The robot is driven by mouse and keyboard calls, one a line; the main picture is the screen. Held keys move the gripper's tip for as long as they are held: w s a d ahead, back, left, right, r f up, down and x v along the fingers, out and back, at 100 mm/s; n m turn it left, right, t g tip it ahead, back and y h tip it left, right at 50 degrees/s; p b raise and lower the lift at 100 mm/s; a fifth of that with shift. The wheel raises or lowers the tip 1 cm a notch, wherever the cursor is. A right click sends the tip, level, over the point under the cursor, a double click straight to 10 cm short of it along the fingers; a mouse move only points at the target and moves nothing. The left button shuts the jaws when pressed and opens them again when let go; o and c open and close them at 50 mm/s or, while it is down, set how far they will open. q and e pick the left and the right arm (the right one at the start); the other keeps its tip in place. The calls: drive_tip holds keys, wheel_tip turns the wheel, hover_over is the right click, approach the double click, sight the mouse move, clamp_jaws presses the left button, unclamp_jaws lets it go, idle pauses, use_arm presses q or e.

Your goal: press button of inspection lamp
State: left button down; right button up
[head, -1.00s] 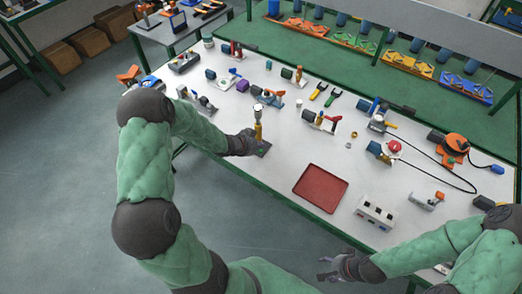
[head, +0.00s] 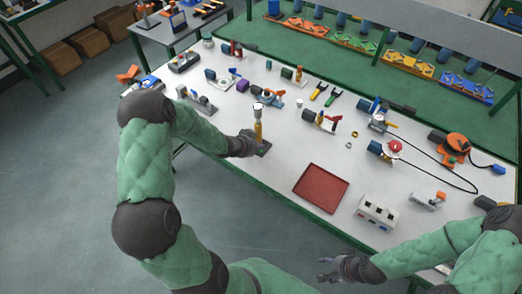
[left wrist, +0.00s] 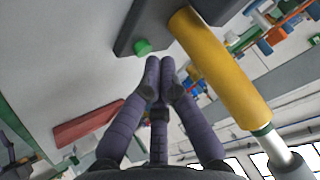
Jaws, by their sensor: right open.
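The inspection lamp (head: 258,130) stands upright near the front edge of the white table, with a yellow body, a pale top and a dark base. In the left wrist view the lamp's yellow body (left wrist: 212,62) lies right of the fingers, and a green button (left wrist: 142,47) shows on the dark base. My left gripper (head: 253,143) is beside the lamp at its base. In the wrist view my left fingertips (left wrist: 160,66) are together with nothing between them, close to the button; contact cannot be told. My right gripper (head: 328,268) is open and empty, off the table's front edge.
A red tray (head: 321,188) lies right of the lamp. A white box with sockets (head: 376,212) stands further right. Several tools and fittings cover the back of the table (head: 270,175). The strip between the lamp and the tray is clear.

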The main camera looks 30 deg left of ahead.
sight(259, 151)
use_arm(q)
drive_tip(key=shift+f+b, duration=0.35)
drive_tip(key=shift+f, duration=0.05)
idle(0.5)
drive_tip(key=shift+r, duration=0.1)
drive_tip(key=shift+r+p, duration=0.75)
drive_tip(key=shift+p, duration=0.05)
wheel_tip(259, 151, up, 6)
drive_tip(key=p, duration=0.5)
idle(0.3)
idle(0.4)
